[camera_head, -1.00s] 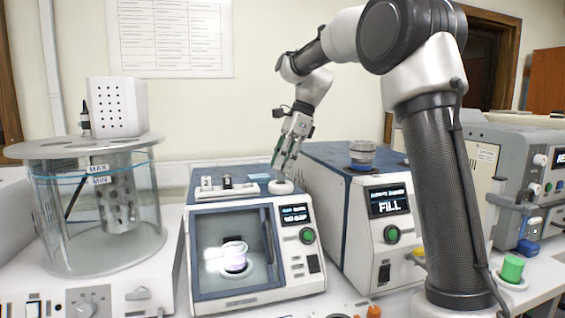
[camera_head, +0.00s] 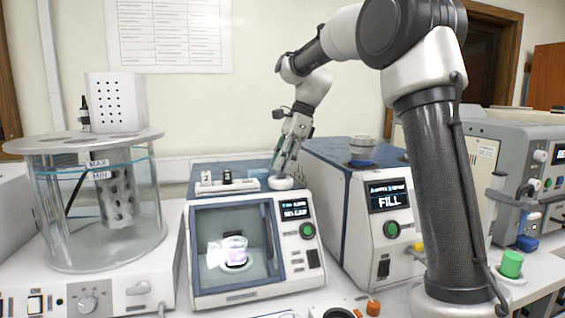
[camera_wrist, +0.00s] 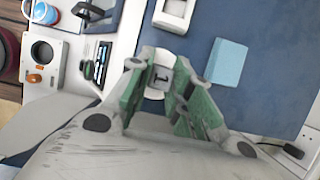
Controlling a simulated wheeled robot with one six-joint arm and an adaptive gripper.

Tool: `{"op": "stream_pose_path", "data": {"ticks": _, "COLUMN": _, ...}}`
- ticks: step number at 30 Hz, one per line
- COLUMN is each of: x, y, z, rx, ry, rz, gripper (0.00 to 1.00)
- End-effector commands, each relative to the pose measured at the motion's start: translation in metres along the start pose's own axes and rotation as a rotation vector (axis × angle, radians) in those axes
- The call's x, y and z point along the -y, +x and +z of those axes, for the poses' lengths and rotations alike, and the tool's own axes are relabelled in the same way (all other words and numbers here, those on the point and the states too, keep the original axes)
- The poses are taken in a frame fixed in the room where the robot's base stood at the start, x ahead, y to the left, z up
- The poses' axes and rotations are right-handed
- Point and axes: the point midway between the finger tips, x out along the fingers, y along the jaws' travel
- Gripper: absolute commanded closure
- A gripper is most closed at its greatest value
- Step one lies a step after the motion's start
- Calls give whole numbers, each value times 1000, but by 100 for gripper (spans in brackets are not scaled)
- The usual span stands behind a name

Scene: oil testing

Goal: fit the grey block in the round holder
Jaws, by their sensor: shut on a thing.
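My gripper (camera_head: 284,168) points down at the front right of the blue-topped tester with the glass window. It is shut on the grey block (camera_wrist: 161,78), which shows a dark mark on its top between the green-lined fingers in the wrist view. The white round holder (camera_head: 281,183) sits right under the fingertips on the tester's top. In the wrist view the holder (camera_wrist: 153,94) shows partly behind the block and fingers. The block's lower end is hidden, so I cannot tell whether it is seated in the holder or just above it.
A white slotted tray (camera_head: 228,185) with small blocks lies left of the gripper. A pale blue block (camera_wrist: 228,64) lies beside it on the blue top. The taller FILL machine (camera_head: 362,205) stands close on the right. A glass bath (camera_head: 95,210) is at the left.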

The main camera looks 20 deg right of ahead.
Motion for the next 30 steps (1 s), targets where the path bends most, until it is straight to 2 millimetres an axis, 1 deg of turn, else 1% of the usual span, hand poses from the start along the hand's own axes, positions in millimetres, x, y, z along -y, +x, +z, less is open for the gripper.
{"op": "stream_pose_path", "data": {"ticks": 9, "x": 0, "y": 11, "z": -5, "rx": 0, "ry": 1, "rz": 1, "gripper": 99}}
{"op": "stream_pose_path", "data": {"ticks": 10, "x": 0, "y": 11, "z": -5, "rx": 0, "ry": 1, "rz": 1, "gripper": 77}}
{"op": "stream_pose_path", "data": {"ticks": 12, "x": 0, "y": 11, "z": -4, "rx": 0, "ry": 0, "rz": 0, "gripper": 65}}
{"op": "stream_pose_path", "data": {"ticks": 14, "x": 0, "y": 11, "z": -4, "rx": 0, "ry": 0, "rz": 0, "gripper": 54}}
{"op": "stream_pose_path", "data": {"ticks": 24, "x": 0, "y": 9, "z": -4, "rx": 0, "ry": 0, "rz": 0, "gripper": 54}}
{"op": "stream_pose_path", "data": {"ticks": 26, "x": 1, "y": 4, "z": -4, "rx": 0, "ry": 0, "rz": -2, "gripper": 54}}
{"op": "stream_pose_path", "data": {"ticks": 29, "x": 1, "y": -11, "z": -4, "rx": 1, "ry": 0, "rz": -4, "gripper": 54}}
{"op": "stream_pose_path", "data": {"ticks": 30, "x": 1, "y": -20, "z": -4, "rx": 0, "ry": -1, "rz": -4, "gripper": 54}}
